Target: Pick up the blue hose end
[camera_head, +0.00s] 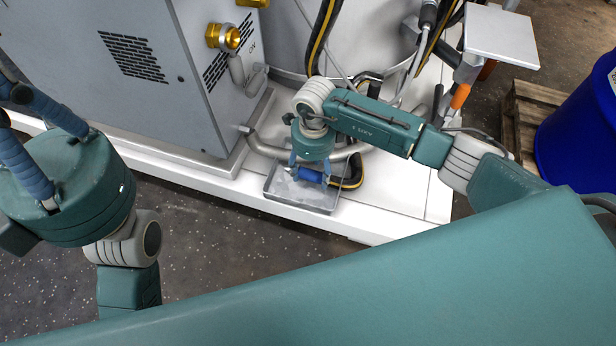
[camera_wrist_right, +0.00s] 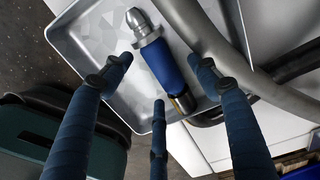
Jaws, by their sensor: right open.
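The blue hose end (camera_head: 312,176) has a blue sleeve and a silver metal tip. It lies in a shallow grey tray (camera_head: 325,197) on the white platform. In the right wrist view the hose end (camera_wrist_right: 165,66) runs diagonally, tip toward the top left, and a black hose leaves its lower end. My right gripper (camera_head: 310,166) is over the tray, its blue fingers spread on either side of the hose end; I see no finger closed on it. My left gripper (camera_head: 28,115) is at the far left, away from the tray, its fingertips partly cut off by the picture edge.
A grey cabinet (camera_head: 130,60) with a brass fitting (camera_head: 222,37) stands behind the tray to the left. Metal pipes (camera_head: 265,148) run close behind the tray. A blue drum (camera_head: 585,135) stands on a wooden pallet (camera_head: 525,110) at right. Speckled floor (camera_head: 225,240) is clear in front.

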